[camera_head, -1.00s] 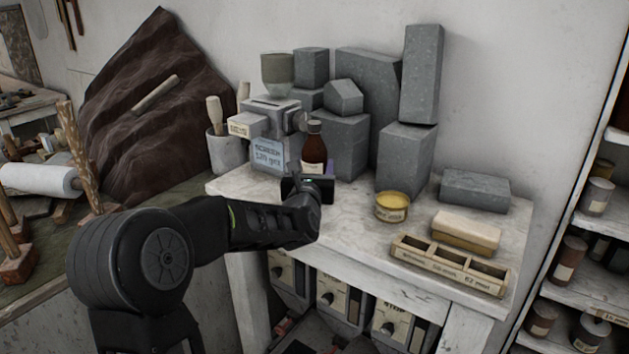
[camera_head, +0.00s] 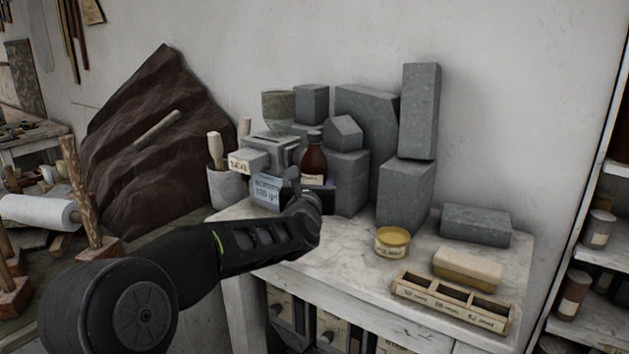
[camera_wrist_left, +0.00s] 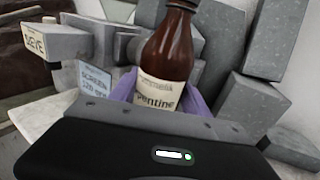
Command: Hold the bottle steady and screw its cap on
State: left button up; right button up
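The brown bottle (camera_head: 314,162) with a cream label stands upright in front of the grey blocks, above the marble-topped table (camera_head: 350,262). It also shows in the left wrist view (camera_wrist_left: 170,50), where its top is cut off by the frame edge. My left gripper (camera_head: 316,184) is shut on its lower part, with purple finger pads on both sides in the left wrist view (camera_wrist_left: 163,98). The bottle's top looks dark in the head view; I cannot tell whether that is a cap. No separate cap is recognisable. My right gripper is out of view.
A grey machine (camera_head: 272,150) with a blue card (camera_head: 266,190) is left of the bottle. Grey blocks (camera_head: 404,190) stand behind and right. A yellow tin (camera_head: 391,243), a pale block (camera_head: 467,268) and a compartment tray (camera_head: 452,312) occupy the table's right side. The table's middle is clear.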

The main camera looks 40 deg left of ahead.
pick_arm(q)
grip_shut()
dwell(0.4)
dwell(0.4)
